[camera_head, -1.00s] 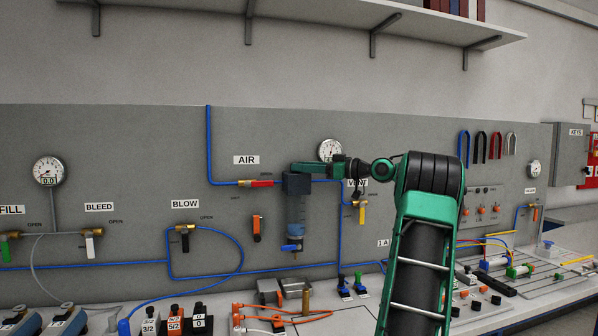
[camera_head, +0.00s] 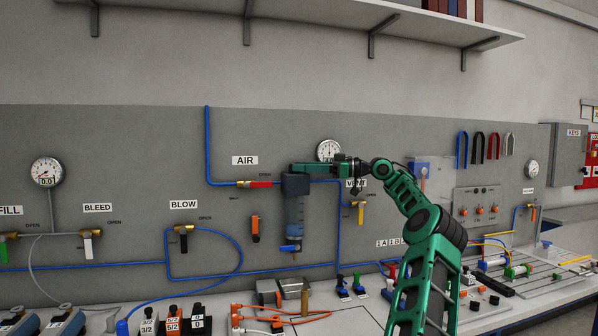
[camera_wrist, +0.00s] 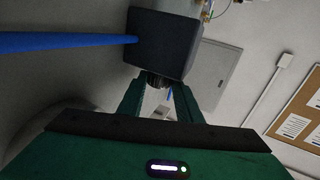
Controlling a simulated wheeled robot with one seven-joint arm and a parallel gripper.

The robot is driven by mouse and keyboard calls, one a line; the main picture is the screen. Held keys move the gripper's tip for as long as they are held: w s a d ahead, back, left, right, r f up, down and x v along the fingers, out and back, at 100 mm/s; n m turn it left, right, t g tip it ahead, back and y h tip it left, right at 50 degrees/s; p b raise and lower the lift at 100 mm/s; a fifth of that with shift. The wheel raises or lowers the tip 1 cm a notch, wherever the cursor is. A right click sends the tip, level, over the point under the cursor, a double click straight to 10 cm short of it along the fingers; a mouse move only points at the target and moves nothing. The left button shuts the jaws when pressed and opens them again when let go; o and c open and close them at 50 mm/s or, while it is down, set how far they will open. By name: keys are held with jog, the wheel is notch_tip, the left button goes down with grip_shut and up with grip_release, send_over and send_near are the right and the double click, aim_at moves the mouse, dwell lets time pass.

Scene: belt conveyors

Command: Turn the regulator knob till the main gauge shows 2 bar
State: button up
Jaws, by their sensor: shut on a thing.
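The regulator, a dark block (camera_head: 296,184) over a blue-grey bowl, is mounted on the grey panel below the AIR label. My gripper (camera_head: 301,167) reaches its top from the right. In the wrist view, the dark ribbed regulator knob (camera_wrist: 156,80) sits between the fingers of my gripper (camera_wrist: 157,85), against the regulator's dark body (camera_wrist: 165,42). The fingers are shut on it. The round white main gauge (camera_head: 328,149) is just behind and above my wrist, its lower edge partly covered. Its needle looks roughly upright, but the value is too small to read.
A blue hose (camera_head: 209,145) runs down to the red-handled AIR valve (camera_head: 259,184) left of the regulator. A yellow-handled VENT valve (camera_head: 361,211) is below my wrist. Another gauge (camera_head: 46,171) at far left reads 0.0. The bench below holds several valves and hoses.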

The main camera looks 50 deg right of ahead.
jog(key=shift+w+d, duration=0.1)
jog(key=shift+w, duration=0.05)
dwell(0.6)
jog(key=o, duration=1)
jog(key=shift+o, duration=0.2)
jog(key=v, duration=1)
jog(key=shift+d, duration=0.35)
